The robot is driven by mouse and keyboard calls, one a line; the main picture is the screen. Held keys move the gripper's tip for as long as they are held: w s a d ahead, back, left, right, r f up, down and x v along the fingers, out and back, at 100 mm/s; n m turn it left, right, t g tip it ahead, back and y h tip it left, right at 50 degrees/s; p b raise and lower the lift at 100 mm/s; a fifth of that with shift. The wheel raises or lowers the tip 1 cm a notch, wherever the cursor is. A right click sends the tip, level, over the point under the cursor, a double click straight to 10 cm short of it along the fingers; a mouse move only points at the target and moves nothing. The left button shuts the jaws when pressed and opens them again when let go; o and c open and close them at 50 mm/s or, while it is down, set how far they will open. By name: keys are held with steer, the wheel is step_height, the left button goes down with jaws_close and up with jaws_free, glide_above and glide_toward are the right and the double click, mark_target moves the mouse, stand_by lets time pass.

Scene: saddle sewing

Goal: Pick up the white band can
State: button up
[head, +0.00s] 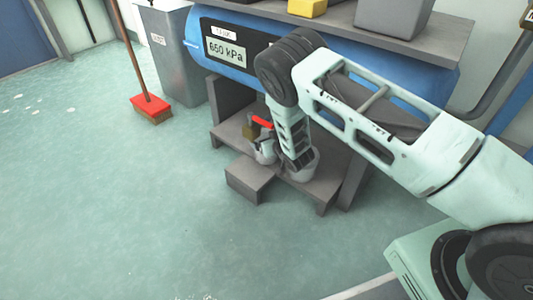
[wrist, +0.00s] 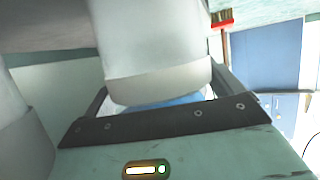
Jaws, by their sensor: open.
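In the wrist view a large pale can (wrist: 155,45) with a lighter lower band fills the upper middle, very close to the camera. It lies across the space between the two dark fingers of my gripper (wrist: 162,92), which is open. Whether the fingers touch it is hidden. A second pale, rounded object (wrist: 22,125) stands at the left edge, outside the fingers. In the head view my arm reaches down to the low grey stand, and a small whitish object (head: 265,150) shows beside my wrist. My fingers are mostly hidden there, and I cannot tell which can carries the white band.
A red item (head: 262,122) and a brownish block (head: 250,132) are close to my wrist. The grey stand (head: 232,136) has a step (head: 250,180) in front. A blue tank (head: 226,72) hangs above. A bin (head: 172,50) and broom (head: 150,105) stand left. Open floor lies in front.

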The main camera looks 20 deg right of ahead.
steer(key=shift+w, duration=0.15)
steer(key=c, duration=0.9)
steer(key=shift+r, duration=0.1)
steer(key=shift+c, duration=0.3)
